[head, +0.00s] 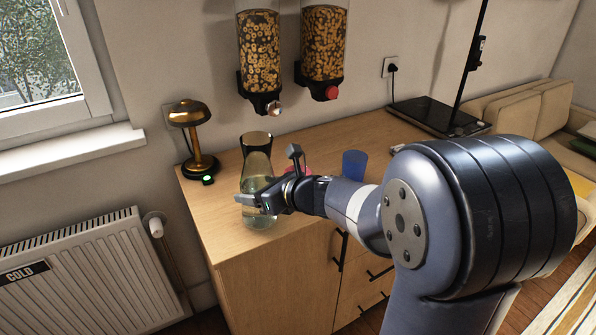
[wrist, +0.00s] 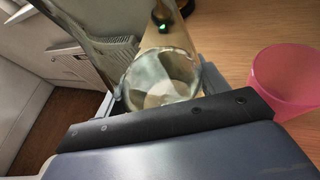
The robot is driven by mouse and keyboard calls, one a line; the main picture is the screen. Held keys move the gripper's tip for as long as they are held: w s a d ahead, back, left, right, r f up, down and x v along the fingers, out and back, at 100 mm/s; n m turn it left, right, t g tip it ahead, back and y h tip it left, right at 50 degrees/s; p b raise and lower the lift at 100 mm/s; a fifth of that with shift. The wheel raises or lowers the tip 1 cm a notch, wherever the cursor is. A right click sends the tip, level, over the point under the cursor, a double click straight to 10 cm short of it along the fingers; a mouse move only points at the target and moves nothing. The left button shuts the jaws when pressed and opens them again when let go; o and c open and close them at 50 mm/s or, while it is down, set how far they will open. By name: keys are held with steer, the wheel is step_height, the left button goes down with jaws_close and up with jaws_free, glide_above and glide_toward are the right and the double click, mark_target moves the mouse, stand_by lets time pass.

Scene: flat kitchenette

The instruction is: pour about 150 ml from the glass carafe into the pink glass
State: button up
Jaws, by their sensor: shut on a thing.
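The glass carafe (head: 257,172) is clear, with a dark band near its top and some liquid low in it. It looks upright at the left end of the wooden counter. My gripper (head: 262,199) is shut on the carafe's body; in the wrist view the carafe (wrist: 162,75) shows between the fingers. Whether its base touches the counter cannot be told. The pink glass (wrist: 285,83) stands to the right of the carafe in the wrist view, apart from it. In the head view it is mostly hidden behind my gripper, with a bit of pink (head: 299,170) showing.
A blue cup (head: 354,164) stands right of the pink glass on the counter (head: 222,222). A brass lamp (head: 192,135) is at the back left. Two cereal dispensers (head: 260,55) hang on the wall above. A black stand base (head: 435,115) is at the far right.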

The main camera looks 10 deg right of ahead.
steer(key=shift+a+r+m+y+p, duration=0.15)
steer(key=shift+r+m+y+p, duration=0.3)
steer(key=shift+p, duration=0.3)
steer(key=shift+s+a+m+y+p, duration=0.15)
steer(key=shift+m+y+p, duration=0.2)
steer(key=shift+m+p, duration=0.35)
steer(key=shift+f+m+g+y, duration=0.25)
steer(key=shift+m+y, duration=0.35)
steer(key=shift+m, duration=0.55)
steer(key=m, duration=0.1)
steer(key=a+f+m+y+b, duration=0.1)
steer(key=s+f+m+y+b, duration=0.1)
steer(key=m, duration=0.1)
steer(key=shift+a, duration=0.3)
steer(key=shift+r+m+y, duration=0.3)
steer(key=shift+r, duration=0.1)
steer(key=shift+s+a+r+m+y, duration=0.15)
steer(key=shift+m+y, duration=0.15)
steer(key=shift+m, duration=0.2)
steer(key=shift+r+p, duration=0.25)
steer(key=shift+p, duration=0.35)
steer(key=shift+w+d+r+m+p, duration=0.3)
steer(key=shift+d+r+m+p, duration=0.15)
steer(key=shift+r+m+p, duration=0.45)
